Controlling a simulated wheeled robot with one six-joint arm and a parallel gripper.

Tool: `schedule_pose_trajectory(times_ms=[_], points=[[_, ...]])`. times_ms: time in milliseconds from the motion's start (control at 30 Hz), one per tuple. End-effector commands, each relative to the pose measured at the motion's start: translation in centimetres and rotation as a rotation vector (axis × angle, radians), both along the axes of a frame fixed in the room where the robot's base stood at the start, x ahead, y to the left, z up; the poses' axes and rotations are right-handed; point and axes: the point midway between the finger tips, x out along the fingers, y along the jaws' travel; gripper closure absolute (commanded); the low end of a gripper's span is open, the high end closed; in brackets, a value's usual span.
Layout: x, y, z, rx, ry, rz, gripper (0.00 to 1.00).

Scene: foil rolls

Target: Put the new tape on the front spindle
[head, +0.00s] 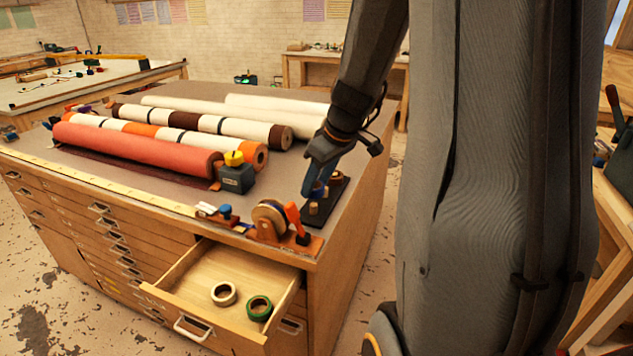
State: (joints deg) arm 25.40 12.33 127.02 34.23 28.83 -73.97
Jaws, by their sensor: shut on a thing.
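My gripper (317,194) points down over a black stand (339,190) at the table's right front corner. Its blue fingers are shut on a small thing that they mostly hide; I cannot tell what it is. A small tan part (314,209) shows just below the fingertips, at the front of the stand. An orange-brown tape dispenser (302,245) stands in front of the gripper, with a tan roll (268,219) and an orange lever (294,219). A white tape roll (223,294) and a green tape roll (259,308) lie in the open drawer (172,294). I cannot tell which spindle is the front one.
Long rolls, one of them red (140,150), lie across the table (190,93). A dark block with a yellow knob (236,176) stands at the red roll's end. A yellow ruler (100,188) runs along the front edge. The open drawer juts out below the dispenser.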

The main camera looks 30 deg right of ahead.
Motion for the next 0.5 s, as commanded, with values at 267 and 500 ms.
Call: schedule_pose_trajectory(times_ms=[267, 500], points=[[0.0, 0.0, -1.1, 0.000, 0.000, 0.000, 0.79], [0.1, 0.0, -1.8, 0.000, -0.001, 0.000, 0.79]])
